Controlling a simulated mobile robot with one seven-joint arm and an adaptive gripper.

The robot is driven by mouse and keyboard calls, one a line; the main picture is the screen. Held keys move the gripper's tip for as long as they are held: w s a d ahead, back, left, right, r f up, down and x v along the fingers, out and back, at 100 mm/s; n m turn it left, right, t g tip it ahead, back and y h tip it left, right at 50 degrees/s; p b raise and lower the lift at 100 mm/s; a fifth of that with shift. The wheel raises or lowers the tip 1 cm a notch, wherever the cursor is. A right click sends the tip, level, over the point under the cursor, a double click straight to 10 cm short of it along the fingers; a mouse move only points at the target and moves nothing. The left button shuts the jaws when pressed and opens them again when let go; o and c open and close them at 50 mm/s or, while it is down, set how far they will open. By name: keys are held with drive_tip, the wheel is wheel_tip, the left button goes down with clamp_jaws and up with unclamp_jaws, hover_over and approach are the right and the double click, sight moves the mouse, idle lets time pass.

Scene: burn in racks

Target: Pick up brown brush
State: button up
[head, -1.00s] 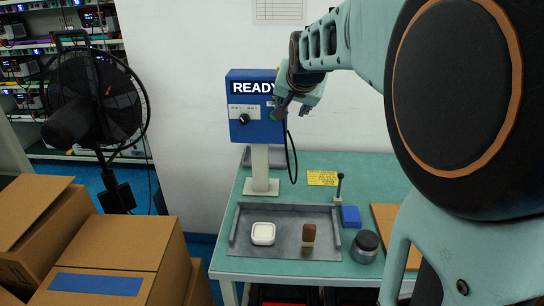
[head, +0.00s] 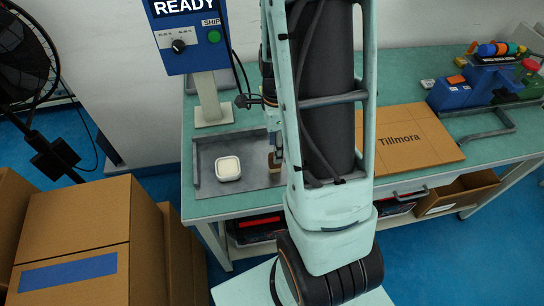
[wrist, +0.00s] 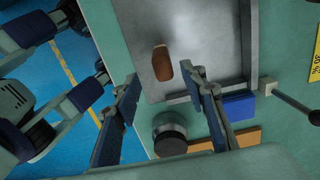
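The brown brush (wrist: 162,66) stands or lies in the grey tray (wrist: 205,30), near its edge; the wrist view shows its brown body and a pale end. In the head view the brush (head: 273,162) is partly hidden by my arm. My gripper (wrist: 166,100) is open, with its two fingers spread wide. It is empty. In the wrist view the brush appears ahead of and between the fingers, apart from both. My fingers are hidden behind the arm in the head view.
A white square dish (head: 228,168) sits in the tray left of the brush. A dark-lidded round jar (wrist: 169,134) and a blue block (wrist: 238,106) are close to the fingers. A lever (wrist: 292,102) stands nearby. The READY box (head: 187,38) stands behind the tray.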

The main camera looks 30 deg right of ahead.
sight(273, 168)
drive_tip(key=shift+w+f, duration=0.2)
drive_tip(key=shift+f, duration=3.6)
clamp_jaws()
